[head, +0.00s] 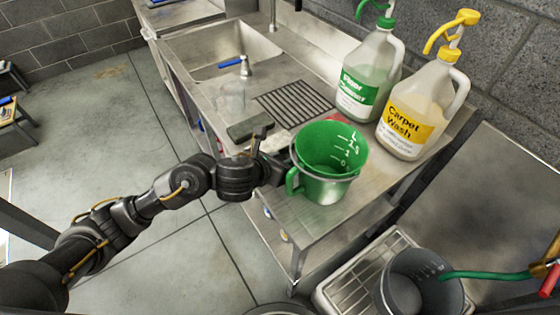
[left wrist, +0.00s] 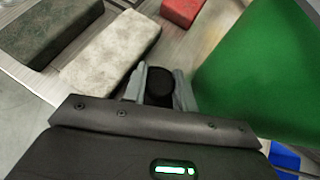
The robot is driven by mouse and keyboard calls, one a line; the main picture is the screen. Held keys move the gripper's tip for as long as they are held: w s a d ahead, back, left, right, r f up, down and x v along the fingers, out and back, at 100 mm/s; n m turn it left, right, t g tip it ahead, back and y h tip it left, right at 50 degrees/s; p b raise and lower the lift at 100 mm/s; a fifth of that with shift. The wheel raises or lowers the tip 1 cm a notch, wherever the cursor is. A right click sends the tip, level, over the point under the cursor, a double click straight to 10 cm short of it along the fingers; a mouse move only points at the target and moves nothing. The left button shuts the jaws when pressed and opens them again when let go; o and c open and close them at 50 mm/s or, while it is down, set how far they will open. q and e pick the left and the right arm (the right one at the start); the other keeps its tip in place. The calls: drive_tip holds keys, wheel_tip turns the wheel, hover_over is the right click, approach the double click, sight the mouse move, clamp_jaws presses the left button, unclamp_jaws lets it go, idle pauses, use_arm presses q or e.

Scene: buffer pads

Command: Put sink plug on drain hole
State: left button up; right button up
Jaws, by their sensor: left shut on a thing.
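My left gripper (head: 281,168) reaches over the steel counter, just left of the green measuring jug (head: 318,190). In the left wrist view the left gripper (left wrist: 158,92) is shut on a dark round piece, which looks like the sink plug (left wrist: 160,80). In the head view the plug cannot be made out at the fingers. The steel sink basin (head: 205,55) is farther back on the counter, well away from the gripper. Its drain hole cannot be made out.
A dark green pad (head: 250,127), a pale pad (left wrist: 112,50) and a red block (left wrist: 182,10) lie near the gripper. A clear spray bottle (head: 232,94) stands by the sink. Floor cleaner (head: 366,75) and Carpet Wash (head: 415,112) jugs stand along the wall.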

use_arm(q)
drive_tip(key=shift+r, duration=0.6)
wheel_tip(320, 180, up, 3)
drive_tip(key=shift+f+p, duration=0.1)
drive_tip(key=shift+p, duration=1.1)
drive_tip(key=a+p+v, duration=0.1)
drive_tip(key=p+v, duration=0.8)
drive_tip(key=v, duration=0.7)
drive_tip(key=shift+a, duration=0.2)
drive_tip(key=shift+f, duration=0.1)
